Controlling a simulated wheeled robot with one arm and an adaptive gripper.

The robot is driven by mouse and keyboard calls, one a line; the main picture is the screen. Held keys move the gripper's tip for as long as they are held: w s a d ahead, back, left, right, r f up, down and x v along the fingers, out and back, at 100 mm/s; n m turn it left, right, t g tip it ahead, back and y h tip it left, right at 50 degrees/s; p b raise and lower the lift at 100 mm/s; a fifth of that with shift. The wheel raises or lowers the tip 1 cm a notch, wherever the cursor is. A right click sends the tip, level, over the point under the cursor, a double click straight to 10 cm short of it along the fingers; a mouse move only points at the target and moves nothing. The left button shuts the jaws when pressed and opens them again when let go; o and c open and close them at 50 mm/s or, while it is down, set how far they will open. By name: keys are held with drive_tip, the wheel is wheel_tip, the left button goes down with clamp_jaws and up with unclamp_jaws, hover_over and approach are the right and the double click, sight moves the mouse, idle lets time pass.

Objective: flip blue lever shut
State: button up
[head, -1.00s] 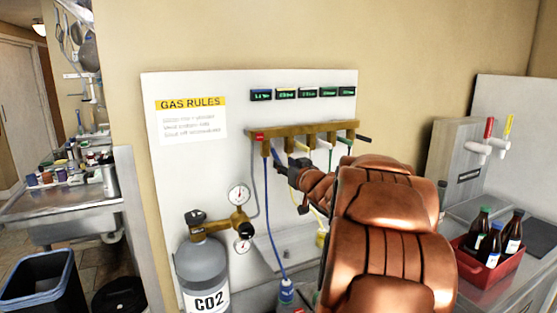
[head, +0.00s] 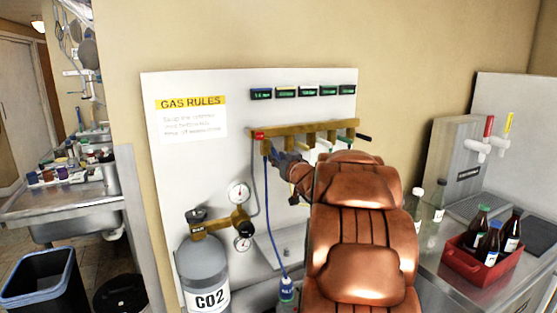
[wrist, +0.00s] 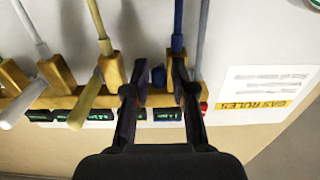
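My gripper (head: 280,157) is up at the brass manifold (head: 325,127) on the wall panel, near its left end; my arm hides part of the manifold in the head view. In the wrist view my gripper (wrist: 158,100) is open, its two dark fingers apart. A dark blue knob-like end, apparently the blue lever (wrist: 158,77), shows between the fingers, nearer the right one. Beside it is the brass valve with the blue hose (wrist: 178,25), close to the right finger. I cannot tell whether a finger touches the lever.
The yellow lever (wrist: 85,98) and white lever (wrist: 22,104) stand left of my gripper in the wrist view. In the head view a CO2 cylinder (head: 207,265) with gauges stands below left. A red crate (head: 474,262) of bottles and taps (head: 485,145) are at right.

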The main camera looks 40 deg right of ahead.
clamp_jaws()
drive_tip(key=shift+r+p, duration=0.2)
drive_tip(key=shift+p, duration=0.45)
